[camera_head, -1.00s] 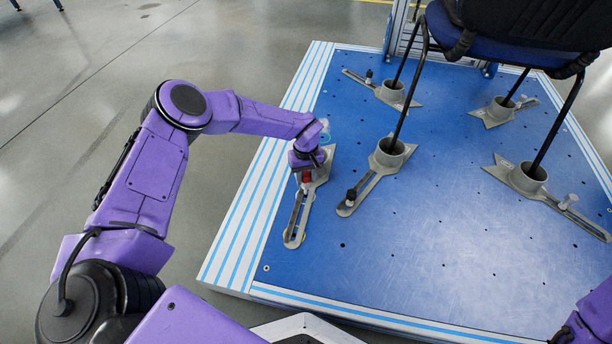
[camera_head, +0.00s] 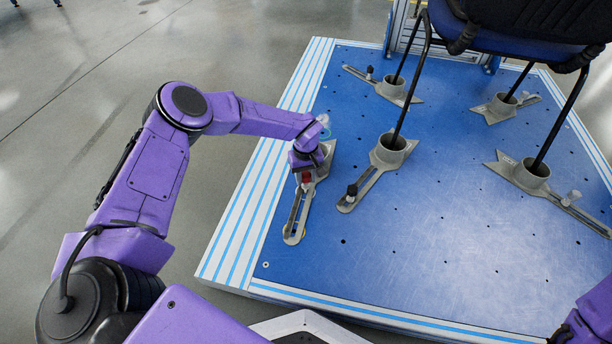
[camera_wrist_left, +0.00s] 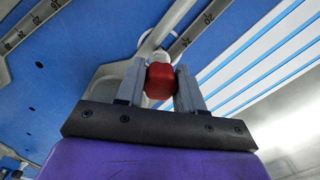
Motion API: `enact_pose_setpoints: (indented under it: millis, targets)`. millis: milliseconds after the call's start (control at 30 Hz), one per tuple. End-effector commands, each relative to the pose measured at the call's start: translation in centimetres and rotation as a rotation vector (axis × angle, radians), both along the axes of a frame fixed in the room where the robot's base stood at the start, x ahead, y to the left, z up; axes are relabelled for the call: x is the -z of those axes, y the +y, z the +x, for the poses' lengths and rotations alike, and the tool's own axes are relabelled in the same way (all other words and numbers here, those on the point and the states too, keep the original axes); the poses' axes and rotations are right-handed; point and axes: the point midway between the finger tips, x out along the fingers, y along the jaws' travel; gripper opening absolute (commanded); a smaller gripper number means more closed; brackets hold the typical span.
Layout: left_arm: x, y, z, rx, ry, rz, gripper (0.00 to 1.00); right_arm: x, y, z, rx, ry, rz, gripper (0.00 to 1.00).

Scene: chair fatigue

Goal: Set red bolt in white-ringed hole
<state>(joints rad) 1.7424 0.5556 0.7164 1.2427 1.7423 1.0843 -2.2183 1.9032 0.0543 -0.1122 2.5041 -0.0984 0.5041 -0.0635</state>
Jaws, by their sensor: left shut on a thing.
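The red bolt (camera_wrist_left: 159,81) is between the two grey fingers of my left gripper (camera_wrist_left: 160,88), which is shut on its head. In the head view the red head (camera_head: 306,178) shows just below my left wrist, over a grey slotted bracket (camera_head: 296,228) on the blue plate. In the wrist view a white shank and a pale, white ring-like edge (camera_wrist_left: 141,42) show behind the bolt head. The fingers and head hide the hole itself, so I cannot tell whether the bolt tip is in it. My right gripper is out of view.
The blue plate (camera_head: 430,250) has several small holes and a white-and-blue striped border (camera_head: 245,225). Chair legs stand in grey cup brackets (camera_head: 391,150) to the right, with the chair (camera_head: 520,45) above. The front of the plate is clear.

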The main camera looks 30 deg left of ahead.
Motion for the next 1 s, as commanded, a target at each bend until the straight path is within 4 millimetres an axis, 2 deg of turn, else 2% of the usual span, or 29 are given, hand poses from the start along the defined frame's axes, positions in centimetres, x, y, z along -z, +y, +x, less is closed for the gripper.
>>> enact_pose_setpoints:
  millis: [33,500,1000]
  targets:
    - [0.5,0.0,0.0,0.000,0.000,0.000,0.10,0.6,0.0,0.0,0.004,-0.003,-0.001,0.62]
    - [2.1,0.0,0.0,0.000,0.000,0.000,0.10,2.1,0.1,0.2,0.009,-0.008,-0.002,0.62]
    - [3.3,0.0,0.0,0.000,0.000,0.000,0.10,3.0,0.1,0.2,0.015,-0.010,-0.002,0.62]
